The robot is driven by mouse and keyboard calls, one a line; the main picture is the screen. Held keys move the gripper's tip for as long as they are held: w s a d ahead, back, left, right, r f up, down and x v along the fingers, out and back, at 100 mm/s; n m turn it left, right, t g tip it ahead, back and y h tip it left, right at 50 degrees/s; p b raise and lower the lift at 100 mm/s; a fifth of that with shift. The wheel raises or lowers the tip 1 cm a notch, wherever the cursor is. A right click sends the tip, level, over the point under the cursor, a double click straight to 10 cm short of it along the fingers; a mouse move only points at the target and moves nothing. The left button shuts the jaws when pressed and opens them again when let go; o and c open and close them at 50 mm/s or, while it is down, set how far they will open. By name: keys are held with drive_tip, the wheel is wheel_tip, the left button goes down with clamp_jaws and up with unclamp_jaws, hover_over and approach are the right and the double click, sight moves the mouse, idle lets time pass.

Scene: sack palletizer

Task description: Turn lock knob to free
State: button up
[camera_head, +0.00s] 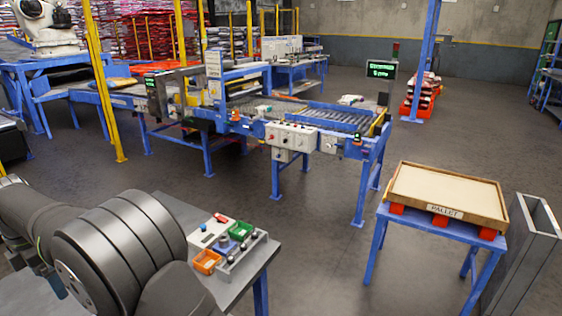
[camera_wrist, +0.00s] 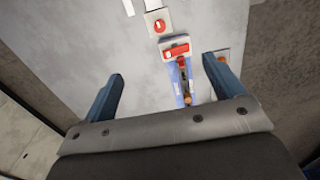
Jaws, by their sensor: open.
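My gripper (camera_wrist: 162,67) is open and empty in the wrist view, its two blue fingers spread wide. Beyond them is a light grey panel (camera_wrist: 70,55). On it, between the fingers, is a white fitting with a red face (camera_wrist: 176,50), with a blue strip carrying a red-brown part (camera_wrist: 186,88) below it. A white plate with a red round button (camera_wrist: 159,25) is above. An orange-brown round part (camera_wrist: 221,59) shows partly behind the right finger. I cannot tell which of these is the lock knob. In the head view my gripper is not seen.
In the head view, a white control box (camera_head: 300,139) sits on the blue conveyor frame. A pallet tray (camera_head: 445,190) stands at right. Open floor lies between.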

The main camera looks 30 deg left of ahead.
drive_tip(key=c, duration=0.8)
drive_tip(key=shift+o, duration=0.2)
wheel_tip(320, 180, down, 19)
drive_tip(key=m, duration=2.7)
drive_tip(key=shift+f, duration=0.2)
drive_tip(key=c, duration=1)
